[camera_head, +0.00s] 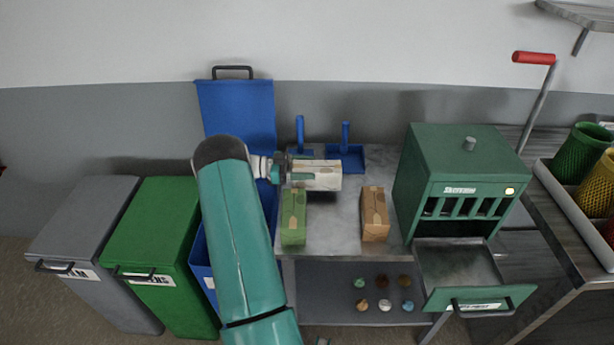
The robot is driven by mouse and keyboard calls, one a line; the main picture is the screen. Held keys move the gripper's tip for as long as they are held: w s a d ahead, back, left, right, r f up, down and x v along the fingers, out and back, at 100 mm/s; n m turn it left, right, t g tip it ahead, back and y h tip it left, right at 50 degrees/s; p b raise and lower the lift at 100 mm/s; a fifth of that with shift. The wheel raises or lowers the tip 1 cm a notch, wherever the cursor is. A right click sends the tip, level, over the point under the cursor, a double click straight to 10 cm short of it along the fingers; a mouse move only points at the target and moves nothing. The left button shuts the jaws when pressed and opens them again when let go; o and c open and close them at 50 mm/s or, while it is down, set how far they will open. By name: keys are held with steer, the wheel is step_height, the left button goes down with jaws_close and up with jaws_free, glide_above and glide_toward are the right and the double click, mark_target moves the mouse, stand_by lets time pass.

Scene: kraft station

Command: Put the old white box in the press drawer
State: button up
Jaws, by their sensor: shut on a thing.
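The old white box (328,176) is whitish with brownish worn marks. It is held on its side above the back left of the grey table. My gripper (300,172) is shut on its left end, reaching in from the left. The fingers are small in this view and partly hidden. The green press (465,170) stands to the right on the table. Its press drawer (470,302) is pulled out toward the front, and its grey inside looks empty.
Blue scoops (346,158) lie behind. An open blue bin (238,112), a green bin (160,235) and a grey bin (85,225) stand left. Several small round things (384,305) lie below.

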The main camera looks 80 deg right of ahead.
steer(key=shift+f, duration=1.55)
steer(key=shift+f, duration=0.2)
steer(key=o, duration=0.7)
steer(key=shift+r, duration=0.2)
steer(key=v, duration=1.2)
